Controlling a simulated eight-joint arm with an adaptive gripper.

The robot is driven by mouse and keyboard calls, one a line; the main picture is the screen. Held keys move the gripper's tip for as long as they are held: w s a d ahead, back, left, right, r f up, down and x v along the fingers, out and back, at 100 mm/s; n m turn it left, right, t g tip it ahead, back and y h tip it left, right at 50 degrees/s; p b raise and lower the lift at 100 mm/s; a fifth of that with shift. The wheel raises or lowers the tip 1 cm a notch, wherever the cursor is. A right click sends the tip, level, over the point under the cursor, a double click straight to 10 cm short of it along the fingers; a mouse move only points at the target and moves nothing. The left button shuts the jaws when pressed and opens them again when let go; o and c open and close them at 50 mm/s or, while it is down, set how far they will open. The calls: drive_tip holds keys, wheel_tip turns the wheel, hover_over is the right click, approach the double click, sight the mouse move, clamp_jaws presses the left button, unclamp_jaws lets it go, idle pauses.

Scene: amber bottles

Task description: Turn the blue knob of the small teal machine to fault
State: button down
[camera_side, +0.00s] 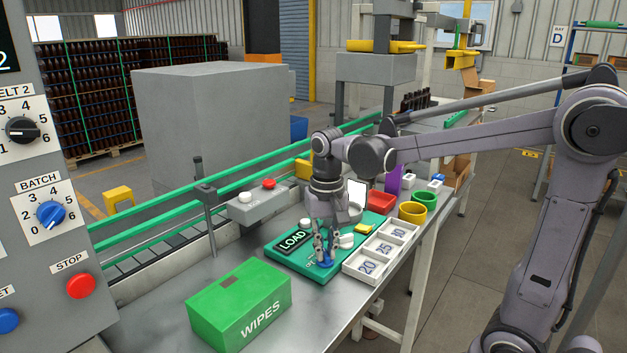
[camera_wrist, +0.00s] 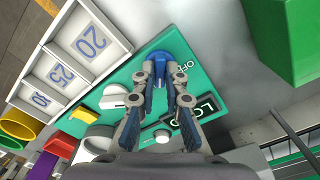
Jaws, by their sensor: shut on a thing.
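The small teal machine (camera_side: 283,258) lies flat on the steel bench, with a black LOAD label (camera_side: 292,241) on its face. Its blue knob (camera_side: 325,262) is at the near end; it also shows in the wrist view (camera_wrist: 160,59). My gripper (camera_side: 322,258) points down at the knob, its fingertips (camera_wrist: 159,66) shut on it. In the wrist view, "OFF" lettering (camera_wrist: 185,66) is partly visible beside the knob; the fingers hide other markings. I cannot read the knob's setting. White knobs (camera_wrist: 114,97) sit farther along the teal face.
A green WIPES box (camera_side: 240,305) stands near on the bench. A white tray (camera_side: 352,264) marked 20, 25 and 10 lies right of the machine. Yellow (camera_side: 412,213) and green cups, a red bin (camera_side: 381,202) and a purple block stand behind. A green-railed conveyor runs at the left.

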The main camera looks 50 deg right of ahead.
sight(326, 253)
drive_tip(key=shift+f+m, duration=0.1)
drive_tip(key=shift+m, duration=0.4)
drive_tip(key=c, duration=1.4)
unclamp_jaws()
wheel_tip(326, 253, up, 12)
